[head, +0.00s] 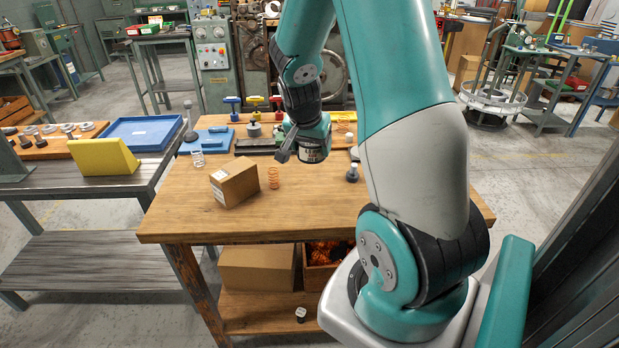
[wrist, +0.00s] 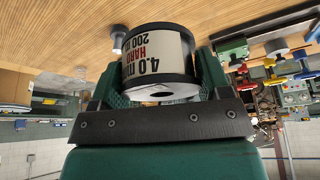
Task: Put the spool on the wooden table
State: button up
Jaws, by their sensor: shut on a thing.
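The spool (wrist: 158,58) has black rims and a white label with black and red print. In the wrist view it sits between the two green fingers of my gripper (wrist: 160,75), which is shut on it. In the head view the spool (head: 314,151) shows just below my wrist, over the back middle of the wooden table (head: 210,228). The wooden tabletop (wrist: 60,25) also fills the top of the wrist view. I cannot tell whether the spool touches the tabletop. In the head view my gripper's fingers are mostly hidden.
A cardboard box (head: 235,182) and a copper-coloured spring (head: 273,178) stand left of the spool. A small dark-based object (head: 352,173) stands to its right. Coloured fixtures (head: 254,110) line the back edge. The table's front is clear.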

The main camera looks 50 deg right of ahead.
aim_at(313, 190)
notch_tip(313, 190, down, 12)
jog(key=shift+r, duration=0.25)
jog(key=shift+f, duration=0.2)
jog(key=o, duration=1.1)
jog(key=shift+o, duration=0.2)
jog(key=shift+r, duration=0.1)
